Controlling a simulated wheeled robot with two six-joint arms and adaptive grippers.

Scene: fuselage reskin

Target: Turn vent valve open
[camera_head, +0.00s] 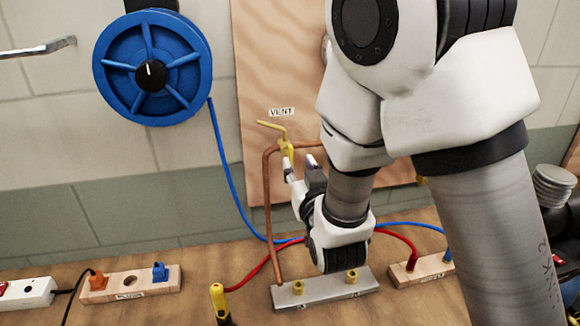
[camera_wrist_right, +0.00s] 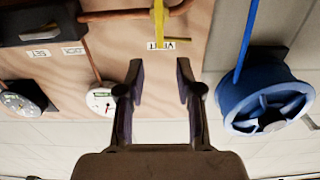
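The vent valve's yellow handle (camera_head: 272,128) sticks out to the upper left of its yellow body (camera_head: 286,150), on a copper pipe in front of a plywood board, below the VENT label (camera_head: 281,112). My right gripper (camera_head: 300,162) is just below and right of the valve, fingers apart with nothing between them. In the right wrist view my gripper (camera_wrist_right: 160,72) is open, and the yellow valve (camera_wrist_right: 158,18) shows beyond the fingertips, at the top edge. I cannot tell whether a finger touches it. My left gripper is not in view.
A blue hose reel (camera_head: 152,68) hangs left of the board. A grey metal block (camera_head: 322,290) with yellow fittings, a wooden socket block (camera_head: 130,284) and a yellow-tipped tool (camera_head: 218,300) are on the bench below. A gauge (camera_wrist_right: 101,101) shows in the right wrist view.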

